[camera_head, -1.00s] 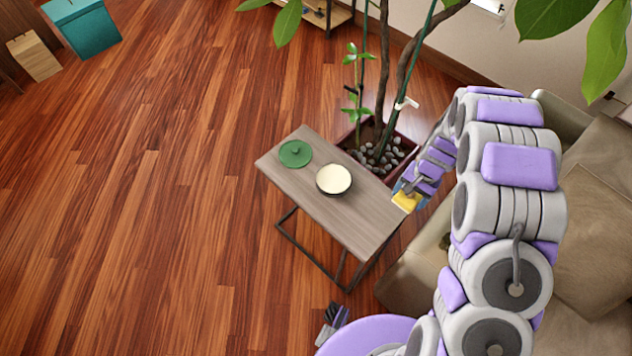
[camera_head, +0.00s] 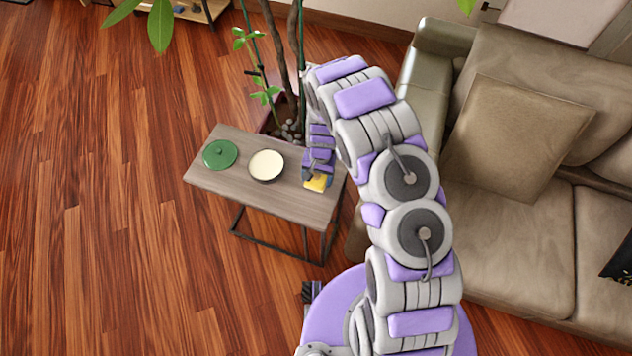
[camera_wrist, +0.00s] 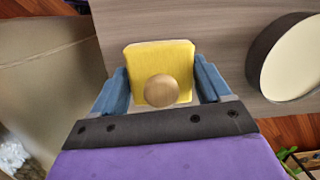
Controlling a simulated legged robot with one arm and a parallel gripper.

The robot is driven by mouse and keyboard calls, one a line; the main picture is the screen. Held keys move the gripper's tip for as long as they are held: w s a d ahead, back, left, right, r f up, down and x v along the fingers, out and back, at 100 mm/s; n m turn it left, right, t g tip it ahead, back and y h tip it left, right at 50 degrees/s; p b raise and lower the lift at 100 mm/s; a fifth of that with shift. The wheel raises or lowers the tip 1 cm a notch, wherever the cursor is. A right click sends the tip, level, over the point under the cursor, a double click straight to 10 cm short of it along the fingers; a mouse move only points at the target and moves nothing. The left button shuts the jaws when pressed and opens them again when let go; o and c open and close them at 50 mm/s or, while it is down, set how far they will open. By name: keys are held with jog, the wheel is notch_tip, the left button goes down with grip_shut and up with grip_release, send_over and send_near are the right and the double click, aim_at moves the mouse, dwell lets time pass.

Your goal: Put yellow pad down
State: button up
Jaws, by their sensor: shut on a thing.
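The yellow pad (camera_head: 317,183) is at the right end of the small wooden side table (camera_head: 230,185). In the wrist view the yellow pad (camera_wrist: 160,65) shows a round wooden knob on its face. My gripper (camera_wrist: 161,88) is shut on it, with a blue finger on each side. In the head view my gripper (camera_head: 316,178) is over the table's right end. I cannot tell whether the pad touches the tabletop.
A round cream-topped container (camera_head: 266,166) and a green lid (camera_head: 220,154) stand left of the pad on the table. A potted plant (camera_head: 290,130) is behind the table. A brown sofa (camera_head: 510,230) fills the right. Open wooden floor lies left.

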aim_at(317, 184)
jog(key=f, duration=0.1)
jog(key=a+f, duration=0.1)
jog(key=f, duration=0.1)
jog(key=shift+f+b, duration=0.25)
jog(key=shift+b, duration=0.15)
jog(key=shift+d+f, duration=0.15)
jog(key=shift+d, duration=0.35)
jog(key=shift+s+f, duration=0.2)
